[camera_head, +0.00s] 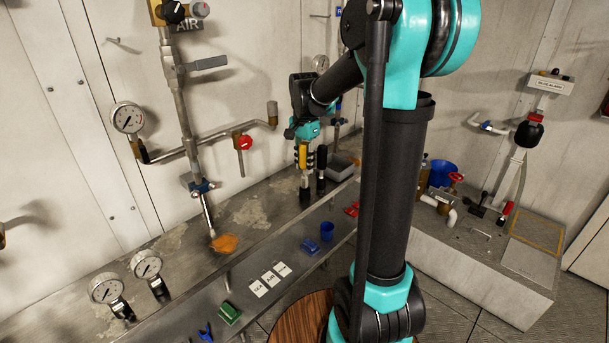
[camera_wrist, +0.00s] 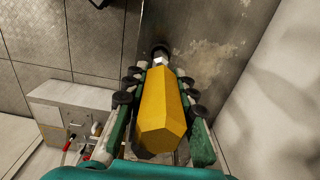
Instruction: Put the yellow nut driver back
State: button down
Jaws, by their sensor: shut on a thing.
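The yellow nut driver (camera_head: 303,156) is in my gripper (camera_head: 305,160) above the back part of the metal bench. In the wrist view its yellow faceted handle (camera_wrist: 160,112) fills the space between the two finger pads, and my gripper (camera_wrist: 160,95) is shut on it. A short light metal shaft (camera_wrist: 160,57) shows beyond the handle, with a dark round piece (camera_wrist: 160,47) at its far end. In the head view a dark cylinder with a light band stands below the handle. I cannot tell whether the driver touches it.
A black-handled tool (camera_head: 321,160) stands close to the right of my gripper. A grey bin (camera_head: 341,167) is just beyond it. A blue cup (camera_head: 327,231), a blue block (camera_head: 311,246) and white cards (camera_head: 271,278) lie along the front ledge. A pipe with a red valve (camera_head: 243,142) runs along the wall at left.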

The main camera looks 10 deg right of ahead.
aim_at(304, 143)
jog(key=shift+f, duration=2.15)
jog(key=c, duration=1.2)
grip_release()
notch_tip(304, 143, up, 12)
jog(key=shift+r, duration=0.1)
